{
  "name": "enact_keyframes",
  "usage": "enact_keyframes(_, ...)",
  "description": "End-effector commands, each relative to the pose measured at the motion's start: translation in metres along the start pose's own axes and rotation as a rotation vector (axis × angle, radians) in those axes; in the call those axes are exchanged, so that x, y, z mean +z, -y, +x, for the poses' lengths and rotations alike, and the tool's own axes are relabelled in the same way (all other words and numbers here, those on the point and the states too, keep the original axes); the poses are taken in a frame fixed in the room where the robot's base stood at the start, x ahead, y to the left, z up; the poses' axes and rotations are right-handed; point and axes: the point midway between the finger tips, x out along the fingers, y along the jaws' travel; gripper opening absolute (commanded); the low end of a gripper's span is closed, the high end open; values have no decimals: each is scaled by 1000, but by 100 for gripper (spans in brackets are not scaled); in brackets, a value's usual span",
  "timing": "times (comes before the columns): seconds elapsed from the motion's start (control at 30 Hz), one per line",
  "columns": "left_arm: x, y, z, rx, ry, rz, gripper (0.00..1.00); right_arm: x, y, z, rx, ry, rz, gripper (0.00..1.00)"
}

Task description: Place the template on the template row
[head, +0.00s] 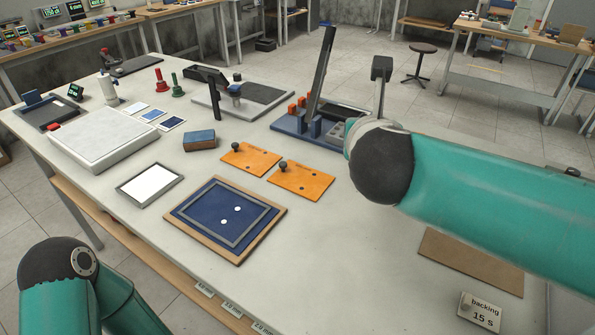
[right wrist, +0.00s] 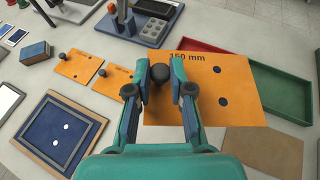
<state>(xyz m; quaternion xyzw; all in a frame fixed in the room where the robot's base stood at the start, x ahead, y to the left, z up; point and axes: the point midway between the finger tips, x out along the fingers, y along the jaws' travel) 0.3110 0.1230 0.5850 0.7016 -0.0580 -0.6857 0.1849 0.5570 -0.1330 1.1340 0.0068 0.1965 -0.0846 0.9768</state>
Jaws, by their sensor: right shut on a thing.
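In the right wrist view my right gripper (right wrist: 174,88) is shut on the dark round knob of an orange template (right wrist: 222,75) marked 150 mm, with dark holes in it. The held template is hidden behind my arm in the head view. Two smaller-looking orange templates with knobs, (head: 250,159) and (head: 302,181), lie side by side on the table. No row marking is readable. My left gripper is out of view.
A blue framed board (head: 191,221) lies in front of the templates. A brown sheet (head: 471,262) lies at right. A blue fixture with a tall lever (head: 319,75) stands behind. The table's front middle is clear.

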Motion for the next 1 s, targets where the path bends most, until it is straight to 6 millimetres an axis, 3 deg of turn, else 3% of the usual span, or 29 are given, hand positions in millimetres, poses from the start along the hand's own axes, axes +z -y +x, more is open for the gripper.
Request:
enact_keyframes(0.17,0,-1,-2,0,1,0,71,-6,-40,-3,186,5,-95,0)
enact_keyframes(0.33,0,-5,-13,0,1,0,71,-9,-56,-11,340,12,-177,0)
enact_keyframes(0.47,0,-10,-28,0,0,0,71,-7,-42,-16,386,18,-215,0)
enact_keyframes(0.57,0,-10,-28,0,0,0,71,-7,-29,-12,355,19,-214,0)
enact_keyframes(0.73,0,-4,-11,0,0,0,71,-30,-22,0,334,19,-221,0)
enact_keyframes(1.0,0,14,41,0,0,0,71,-98,-24,29,335,19,-221,0)
